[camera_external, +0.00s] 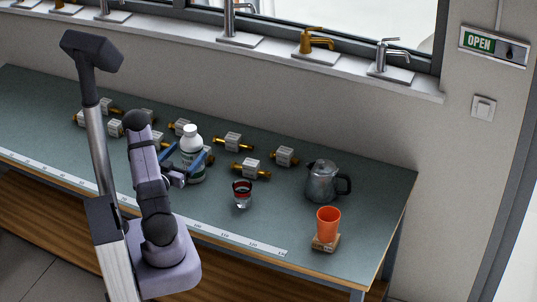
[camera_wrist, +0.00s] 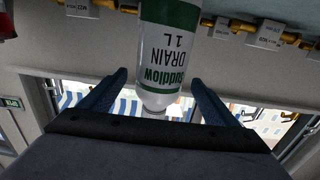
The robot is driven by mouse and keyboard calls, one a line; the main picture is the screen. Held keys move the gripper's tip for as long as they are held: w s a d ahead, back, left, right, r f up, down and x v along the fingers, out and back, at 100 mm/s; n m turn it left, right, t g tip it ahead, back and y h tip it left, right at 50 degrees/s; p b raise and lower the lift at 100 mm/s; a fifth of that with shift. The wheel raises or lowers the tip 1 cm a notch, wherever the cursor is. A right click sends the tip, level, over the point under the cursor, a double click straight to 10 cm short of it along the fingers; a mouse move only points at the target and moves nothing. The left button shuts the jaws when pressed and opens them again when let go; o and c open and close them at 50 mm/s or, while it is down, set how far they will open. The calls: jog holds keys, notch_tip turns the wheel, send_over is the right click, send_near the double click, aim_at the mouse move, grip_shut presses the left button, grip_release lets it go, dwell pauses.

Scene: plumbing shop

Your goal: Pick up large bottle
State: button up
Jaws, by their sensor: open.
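The large bottle (camera_external: 192,171) is white with a green label and a white cap. It stands upright on the workbench. In the wrist view the bottle (camera_wrist: 168,45) appears upside down, with label text reading "DRAIN 1L". My gripper (camera_external: 186,156) is open at the bottle, with one blue finger to each side of it in the external view. In the wrist view the fingers of my gripper (camera_wrist: 159,78) are spread wide, and the bottle shows between and beyond them. I cannot tell whether either finger touches it.
Several brass fittings with white tags (camera_external: 233,142) lie around and behind the bottle on the green bench (camera_external: 380,190).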

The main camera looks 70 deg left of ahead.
jog(key=shift+p+x, duration=0.7)
jog(key=shift+x, duration=1.3)
jog(key=shift+f, duration=0.1)
jog(key=c, duration=1.9)
jog(key=shift+c, duration=1)
jog(key=shift+r, duration=0.3)
